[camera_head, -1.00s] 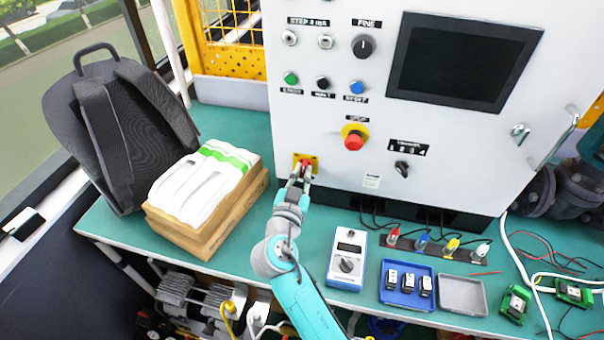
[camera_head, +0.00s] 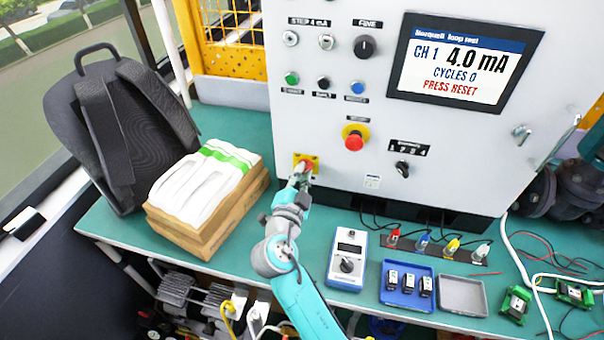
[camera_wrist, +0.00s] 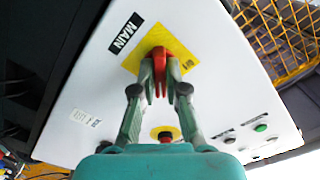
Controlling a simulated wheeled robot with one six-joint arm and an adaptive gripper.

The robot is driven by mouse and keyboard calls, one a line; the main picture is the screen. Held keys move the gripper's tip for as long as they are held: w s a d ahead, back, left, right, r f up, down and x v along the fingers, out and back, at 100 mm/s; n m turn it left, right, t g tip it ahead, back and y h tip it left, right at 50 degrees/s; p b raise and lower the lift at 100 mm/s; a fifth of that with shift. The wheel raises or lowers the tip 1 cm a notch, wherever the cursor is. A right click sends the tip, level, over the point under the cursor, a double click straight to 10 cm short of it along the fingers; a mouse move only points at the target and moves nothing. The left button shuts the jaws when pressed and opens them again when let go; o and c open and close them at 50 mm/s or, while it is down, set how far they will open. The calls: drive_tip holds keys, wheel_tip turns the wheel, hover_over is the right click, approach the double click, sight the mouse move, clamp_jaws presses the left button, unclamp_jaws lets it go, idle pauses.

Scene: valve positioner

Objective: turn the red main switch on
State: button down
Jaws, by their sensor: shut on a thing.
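The red main switch (camera_wrist: 158,62) sits on a yellow plate (camera_wrist: 180,50) beside a label reading MAIN (camera_wrist: 125,33) in the wrist view. In the head view the switch's yellow plate (camera_head: 314,159) is low on the left of the white cabinet's front. My gripper (camera_wrist: 160,80) is shut on the red handle, one finger on each side. In the head view my gripper (camera_head: 300,176) reaches up to the switch and partly hides it. The cabinet's screen (camera_head: 460,62) is lit and reads CH 1, 4.0 mA, CYCLES 0, PRESS RESET.
A red stop button (camera_head: 354,141) and a black selector (camera_head: 402,169) are right of the switch. A blue button (camera_head: 357,88) is above. Stacked boxes (camera_head: 205,205) and a backpack (camera_head: 120,125) stand left. A blue-white meter (camera_head: 347,258) and trays stand right of my arm.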

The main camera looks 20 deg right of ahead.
idle(0.4)
drive_tip(key=c, duration=1.2)
unclamp_jaws()
drive_tip(key=shift+s+a, duration=0.1)
drive_tip(key=v, duration=1.1)
drive_tip(key=shift+s+a, duration=0.2)
drive_tip(key=shift+s, duration=0.15)
